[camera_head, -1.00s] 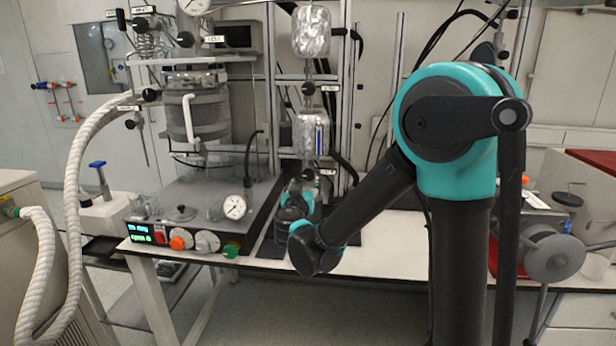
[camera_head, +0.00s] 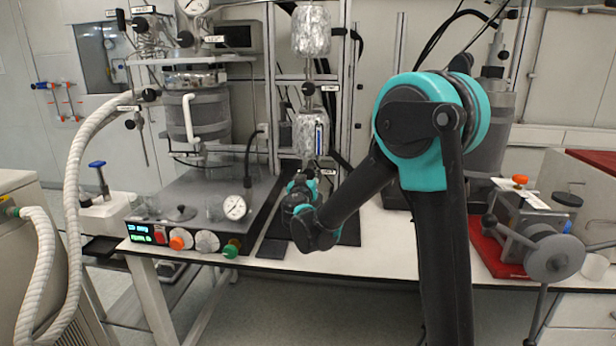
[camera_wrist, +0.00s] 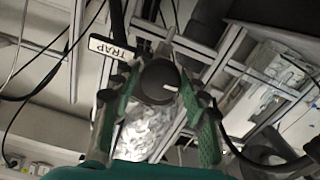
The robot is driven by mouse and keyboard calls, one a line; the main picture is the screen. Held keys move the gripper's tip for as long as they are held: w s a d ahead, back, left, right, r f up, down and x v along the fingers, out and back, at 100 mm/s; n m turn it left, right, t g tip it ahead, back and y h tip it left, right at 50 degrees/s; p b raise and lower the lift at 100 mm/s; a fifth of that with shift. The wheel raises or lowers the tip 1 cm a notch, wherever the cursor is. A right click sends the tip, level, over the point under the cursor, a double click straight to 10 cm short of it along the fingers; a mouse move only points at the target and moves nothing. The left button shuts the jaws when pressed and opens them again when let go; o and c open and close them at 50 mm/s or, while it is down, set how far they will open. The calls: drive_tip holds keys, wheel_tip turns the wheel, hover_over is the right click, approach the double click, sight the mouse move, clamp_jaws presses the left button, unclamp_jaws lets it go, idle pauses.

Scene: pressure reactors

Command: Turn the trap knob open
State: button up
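The trap knob (camera_wrist: 157,82) is a round black knob with a white mark, in the middle of the wrist view. A white tag reading TRAP (camera_wrist: 113,47) is beside it at upper left. My gripper (camera_wrist: 153,88) is open, with green-padded fingers to the left and right of the knob. The knob shows between the fingertips; I cannot tell whether either finger touches it. In the head view, my gripper (camera_head: 302,187) is low at the rack, below the lower foil-wrapped vessel (camera_head: 310,134), partly hidden by my arm.
A foil-wrapped body (camera_wrist: 146,132) lies behind the knob in the wrist view, with metal rails around it. In the head view, a reactor plate with a gauge (camera_head: 235,207) stands left of my gripper. A grey device on a red tray (camera_head: 490,250) stands at right.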

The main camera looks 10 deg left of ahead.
drive_tip(key=c, duration=0.7)
drive_tip(key=shift+n, duration=0.3)
drive_tip(key=n, duration=0.3)
drive_tip(key=shift+n, duration=0.3)
drive_tip(key=n, duration=0.4)
drive_tip(key=shift+a, duration=0.1)
drive_tip(key=n, duration=0.5)
drive_tip(key=shift+f, duration=0.1)
drive_tip(key=n, duration=0.4)
drive_tip(key=shift+n, duration=0.3)
